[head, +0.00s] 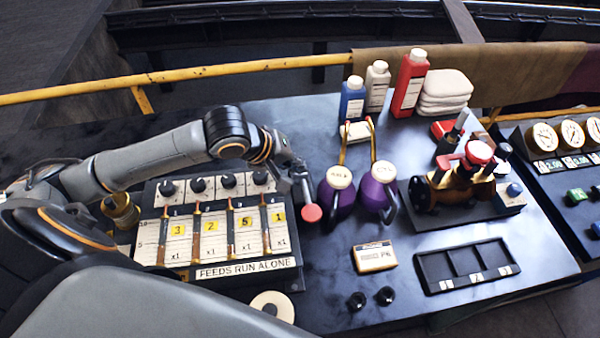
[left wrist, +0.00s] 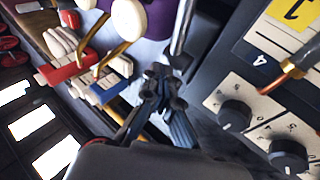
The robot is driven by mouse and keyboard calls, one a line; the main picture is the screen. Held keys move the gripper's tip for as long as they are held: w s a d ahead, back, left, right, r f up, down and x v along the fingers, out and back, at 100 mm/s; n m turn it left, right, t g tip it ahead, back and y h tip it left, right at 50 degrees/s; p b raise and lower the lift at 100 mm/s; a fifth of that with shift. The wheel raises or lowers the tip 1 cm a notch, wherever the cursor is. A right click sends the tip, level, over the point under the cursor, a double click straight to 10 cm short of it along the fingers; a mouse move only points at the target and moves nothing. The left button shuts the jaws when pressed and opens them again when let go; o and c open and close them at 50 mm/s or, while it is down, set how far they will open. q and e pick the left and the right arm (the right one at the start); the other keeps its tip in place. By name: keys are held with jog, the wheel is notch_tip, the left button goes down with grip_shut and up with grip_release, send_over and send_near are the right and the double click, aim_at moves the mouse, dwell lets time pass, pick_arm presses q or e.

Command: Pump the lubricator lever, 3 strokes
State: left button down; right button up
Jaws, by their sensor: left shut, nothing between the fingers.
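The lubricator (head: 247,274) is a dark box at the centre left, with several sight-feed columns, numbered yellow tags, black knobs and a "FEEDS RUN ALONE" label. Its lever, a grey rod with a red knob (head: 312,213), stands at its right side. The knob points toward the front. My left gripper (head: 298,168) is at the rod's far end, behind the knob, shut and empty. In the left wrist view the shut fingers (left wrist: 162,80) lie close to a grey rod (left wrist: 183,30); I cannot tell whether they touch. My right gripper is not in view.
Two purple oil cans (head: 338,193) stand just right of the lever. Bottles (head: 408,84) and folded cloths (head: 445,92) are at the back. A brass valve (head: 455,185) and a black tray (head: 432,272) are to the right. A small box (head: 375,257) lies in front.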

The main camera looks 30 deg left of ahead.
aim_at(296, 178)
pick_arm(q)
jog(key=shift+s+d+f, duration=0.15)
jog(key=shift+s+f, duration=0.5)
jog(key=shift+f, duration=0.35)
jog(key=shift+f+b, duration=0.35)
jog(key=shift+b, duration=0.05)
dwell(0.7)
jog(key=shift+w+d+r+p, duration=0.1)
jog(key=shift+w+r+p, duration=0.1)
jog(key=shift+r+p, duration=0.35)
jog(key=shift+w+d+r+p, duration=0.15)
jog(key=shift+r+p, duration=0.2)
jog(key=shift+p, duration=0.35)
jog(key=shift+w+r, duration=0.2)
jog(key=shift+r, duration=0.1)
jog(key=shift+a, duration=0.1)
jog(key=shift+a+r+p, duration=0.1)
jog(key=shift+r+p, duration=0.05)
jog(key=shift+p, duration=0.2)
